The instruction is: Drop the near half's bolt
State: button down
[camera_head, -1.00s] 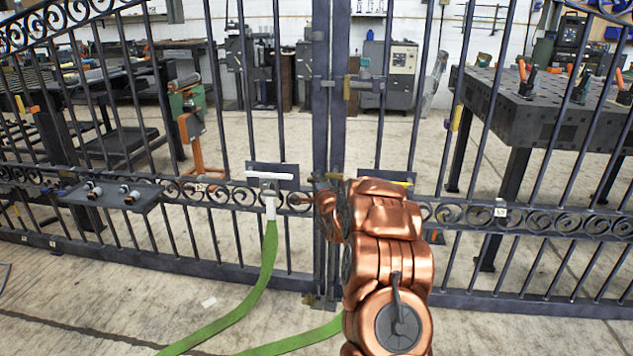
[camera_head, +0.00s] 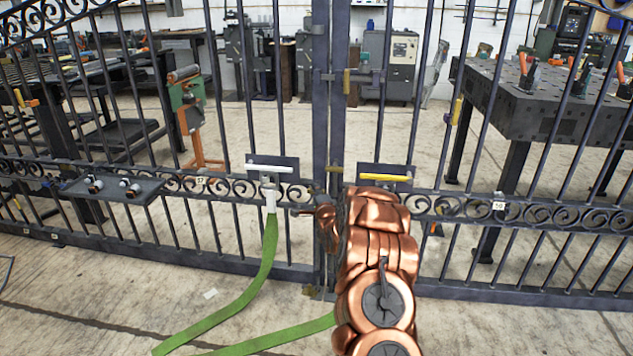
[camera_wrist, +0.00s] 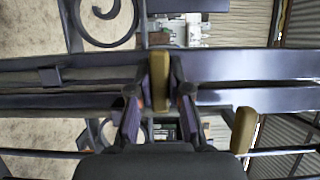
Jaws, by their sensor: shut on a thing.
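The gate's two halves meet at dark upright stiles (camera_head: 320,120) in the middle of the head view. My gripper (camera_wrist: 160,112) shows in the wrist view with its two fingers on either side of a brass-coloured bolt handle (camera_wrist: 160,72), closed on it. The handle lies across a dark stile (camera_wrist: 240,65). In the head view my copper arm covers the gripper's fingertips and the held handle. A second brass piece (camera_wrist: 243,130) sits right of the fingers, apart from them. I cannot tell the bolt's full travel.
A white-handled lever (camera_head: 270,168) with a green strap (camera_head: 262,270) is on the left half. A yellow-handled lever (camera_head: 385,178) is on the right half. A small tray (camera_head: 110,188) hangs on the left half. Another brass handle (camera_head: 346,82) sits higher on the stiles.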

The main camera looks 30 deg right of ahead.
jog(key=shift+f, duration=0.3)
jog(key=c, duration=1.1)
grip_release()
jog(key=shift+s, duration=0.15)
jog(key=v, duration=1.2)
jog(key=shift+a+r, duration=0.1)
